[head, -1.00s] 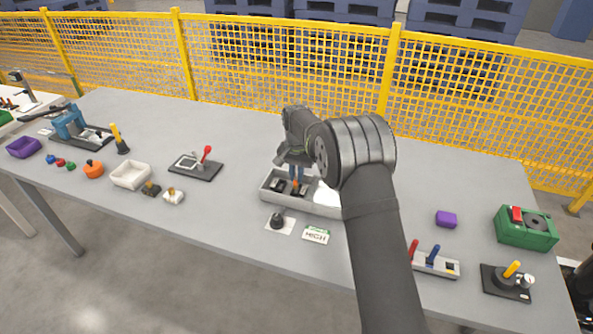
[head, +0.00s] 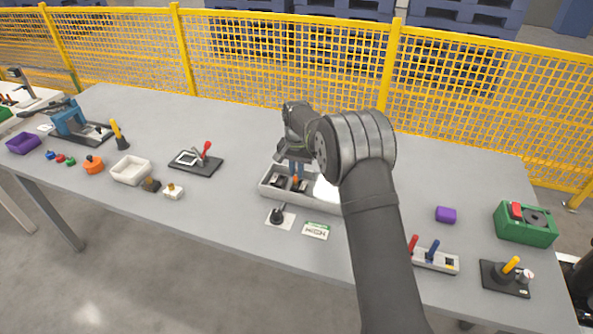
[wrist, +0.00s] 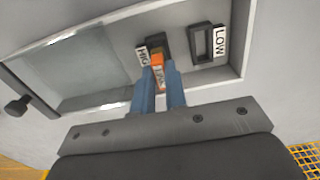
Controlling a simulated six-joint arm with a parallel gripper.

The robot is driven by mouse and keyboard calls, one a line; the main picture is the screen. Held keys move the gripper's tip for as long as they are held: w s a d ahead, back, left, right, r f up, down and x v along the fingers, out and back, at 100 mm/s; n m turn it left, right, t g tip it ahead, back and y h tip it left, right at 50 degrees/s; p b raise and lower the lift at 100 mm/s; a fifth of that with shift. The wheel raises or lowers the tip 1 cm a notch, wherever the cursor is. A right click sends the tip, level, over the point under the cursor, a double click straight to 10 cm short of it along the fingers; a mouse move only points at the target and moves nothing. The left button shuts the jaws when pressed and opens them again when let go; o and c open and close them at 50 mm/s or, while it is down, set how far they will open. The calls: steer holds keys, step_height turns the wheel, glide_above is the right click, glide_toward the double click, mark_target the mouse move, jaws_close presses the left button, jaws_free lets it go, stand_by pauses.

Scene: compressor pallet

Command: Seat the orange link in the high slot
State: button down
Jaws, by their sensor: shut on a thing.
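My gripper (wrist: 161,72) is shut on the orange link (wrist: 157,60), which sits between its two blue fingers. In the wrist view the link is at a dark slot block (wrist: 153,42) in the grey tray (wrist: 122,101); I cannot tell whether it is in the slot. A label partly hidden by the fingers lies just below the link. A MID label (wrist: 142,53) is on its left, and an empty-looking slot frame (wrist: 201,43) with a LOW label (wrist: 221,42) is on its right. In the head view the gripper (head: 296,172) is down over the tray (head: 263,189).
A glassy panel (wrist: 80,70) covers the tray's other part. In front stand a black knob (head: 277,217) on a white plate and a HIGH card (head: 316,230). A lever plate (head: 196,163) and white bin (head: 131,170) are left; a purple block (head: 446,214) and green box (head: 525,224) are right.

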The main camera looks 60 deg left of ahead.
steer(key=shift+f, duration=1.35)
steer(key=c, duration=1.4)
jaws_free()
steer(key=shift+r, duration=0.1)
step_height(320, 180, up, 17)
steer(key=shift+r, duration=0.1)
step_height(320, 180, down, 18)
steer(key=shift+r, duration=0.35)
